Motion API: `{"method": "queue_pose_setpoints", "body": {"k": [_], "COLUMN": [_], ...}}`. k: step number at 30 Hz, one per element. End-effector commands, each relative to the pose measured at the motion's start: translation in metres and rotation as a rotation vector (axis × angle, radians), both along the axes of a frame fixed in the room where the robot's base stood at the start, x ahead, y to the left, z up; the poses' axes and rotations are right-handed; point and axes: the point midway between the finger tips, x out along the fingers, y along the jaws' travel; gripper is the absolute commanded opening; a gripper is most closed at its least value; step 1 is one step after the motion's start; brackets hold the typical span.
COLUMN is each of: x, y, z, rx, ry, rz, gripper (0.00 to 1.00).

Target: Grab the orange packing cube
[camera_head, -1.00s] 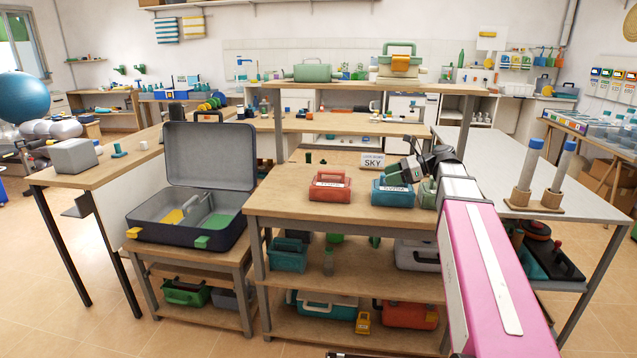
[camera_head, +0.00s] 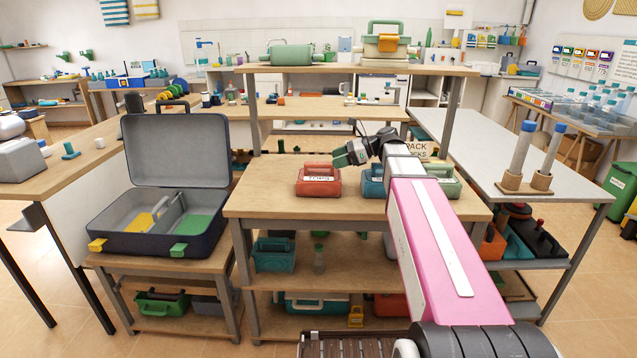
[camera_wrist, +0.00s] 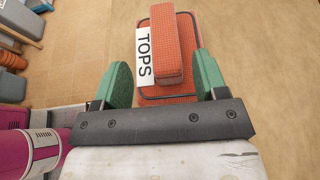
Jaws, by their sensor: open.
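The orange packing cube (camera_head: 318,182) sits on the wooden bench, with a handle on top and a white label on its front. In the wrist view the cube (camera_wrist: 185,92) has a label reading "TOPS", and its handle runs lengthwise between my fingers. My gripper (camera_head: 340,157) is above and a little to the right of the cube in the head view. In the wrist view my gripper (camera_wrist: 160,80) is open, with one green finger on each side of the cube's handle. The fingers hold nothing; I cannot tell their exact height above the cube.
A teal packing cube (camera_head: 373,184) stands just right of the orange one, and a pale green one (camera_head: 445,183) stands beyond it, partly behind my arm. An open suitcase (camera_head: 140,240) lies on the lower stand at left. The bench's front left is clear.

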Motion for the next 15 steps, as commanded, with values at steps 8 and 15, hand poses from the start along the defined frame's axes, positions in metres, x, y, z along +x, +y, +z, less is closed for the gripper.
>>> {"method": "queue_pose_setpoints", "body": {"k": [8,15], "x": [0.005,0.007], "y": [0.022,0.049], "z": [-0.007,-0.017], "rx": [0.000,0.000], "ry": [0.000,0.000], "rz": [0.001,0.000], "gripper": [0.66,0.66]}}
